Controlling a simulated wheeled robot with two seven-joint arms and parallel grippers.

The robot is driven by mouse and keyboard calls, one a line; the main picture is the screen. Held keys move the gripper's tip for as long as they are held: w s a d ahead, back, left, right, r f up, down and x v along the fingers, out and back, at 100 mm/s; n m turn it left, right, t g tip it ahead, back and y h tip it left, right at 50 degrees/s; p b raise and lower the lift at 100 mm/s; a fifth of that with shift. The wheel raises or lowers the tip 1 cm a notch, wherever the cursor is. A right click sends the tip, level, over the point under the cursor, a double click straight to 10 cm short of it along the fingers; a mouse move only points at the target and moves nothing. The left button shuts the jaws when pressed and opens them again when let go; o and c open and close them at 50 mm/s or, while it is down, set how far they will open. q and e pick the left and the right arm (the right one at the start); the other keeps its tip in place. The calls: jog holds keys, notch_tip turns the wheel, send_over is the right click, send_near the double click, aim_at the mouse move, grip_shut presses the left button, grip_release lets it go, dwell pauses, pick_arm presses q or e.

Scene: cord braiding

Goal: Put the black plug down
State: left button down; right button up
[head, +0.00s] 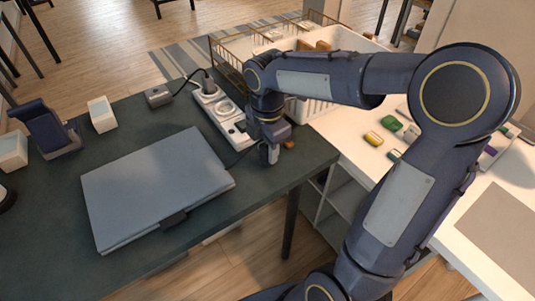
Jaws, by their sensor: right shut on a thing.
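My right gripper (269,155) points down over the right end of the dark table (310,158), just right of the white power strip (214,110). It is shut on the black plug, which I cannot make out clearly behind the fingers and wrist. A thin dark cord (238,158) runs from near the laptop towards the gripper. Another dark plug (208,84) sits in the far end of the strip, its cord leading to a small grey box (158,96). Sockets nearer the gripper look empty. My left gripper is out of view.
A closed grey laptop (155,185) lies at the middle of the table. A dark stand (45,130) and white blocks (102,115) are at the left. A white counter (345,130) with small coloured items and a wire rack (235,62) adjoin. The table's front edge is close to the gripper.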

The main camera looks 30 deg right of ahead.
jog(key=shift+f, duration=1.05)
jog(key=shift+f, duration=0.2)
jog(key=o, duration=1.2)
